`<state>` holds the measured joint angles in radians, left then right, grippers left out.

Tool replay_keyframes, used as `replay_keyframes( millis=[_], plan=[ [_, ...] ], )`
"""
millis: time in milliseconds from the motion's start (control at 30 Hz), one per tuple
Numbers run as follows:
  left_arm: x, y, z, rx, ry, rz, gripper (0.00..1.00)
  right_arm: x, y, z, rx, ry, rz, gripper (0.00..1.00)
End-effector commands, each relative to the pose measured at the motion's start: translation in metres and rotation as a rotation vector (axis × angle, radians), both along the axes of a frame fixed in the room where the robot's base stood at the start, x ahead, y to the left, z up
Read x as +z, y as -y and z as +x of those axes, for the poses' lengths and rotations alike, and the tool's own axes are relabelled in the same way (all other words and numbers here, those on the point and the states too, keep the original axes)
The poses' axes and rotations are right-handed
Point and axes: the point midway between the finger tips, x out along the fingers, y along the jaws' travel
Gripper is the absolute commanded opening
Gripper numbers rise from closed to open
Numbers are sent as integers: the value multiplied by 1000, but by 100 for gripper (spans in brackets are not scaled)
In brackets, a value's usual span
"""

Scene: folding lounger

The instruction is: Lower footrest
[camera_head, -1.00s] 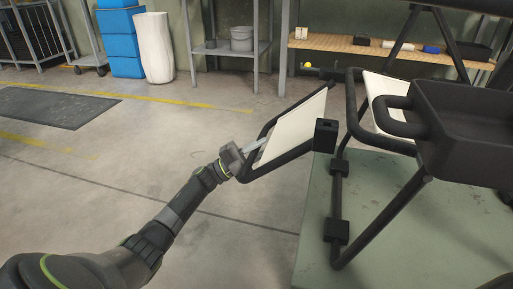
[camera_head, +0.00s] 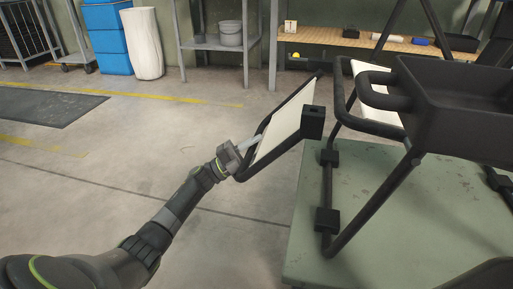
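The footrest (camera_head: 281,127) is a cream panel in a black tube frame. It sticks out to the left of the lounger and stands tilted, its far end higher than its near end. The lounger's black frame (camera_head: 327,184) stands on a green platform, with a black tray-like part (camera_head: 459,100) at upper right. My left gripper (camera_head: 247,145) is at the footrest's near left edge, its pale fingers at the frame tube. Whether they are closed around the tube cannot be made out. My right gripper is not in view.
The green platform (camera_head: 392,221) fills the lower right. The concrete floor left of the footrest is clear. A grey shelf (camera_head: 212,47) with buckets and a wooden bench (camera_head: 365,41) with small items stand at the back.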

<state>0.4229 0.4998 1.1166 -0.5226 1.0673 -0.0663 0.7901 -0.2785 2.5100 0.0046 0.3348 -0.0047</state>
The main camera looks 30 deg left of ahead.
Motion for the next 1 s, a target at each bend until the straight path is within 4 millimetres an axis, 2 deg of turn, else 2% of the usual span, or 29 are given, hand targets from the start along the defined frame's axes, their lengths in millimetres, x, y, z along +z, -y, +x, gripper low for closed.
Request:
replay_keyframes(
  millis=[67,467,567,1000],
  plan=[
    [0,0,0,0,1,-1,41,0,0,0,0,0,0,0],
    [-4,-7,-5,1,-3,-1,41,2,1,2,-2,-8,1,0],
    [-11,-18,-14,2,-5,-1,41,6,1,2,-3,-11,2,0],
    [-63,-90,-73,2,-5,-1,41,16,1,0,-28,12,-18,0]
  ],
)
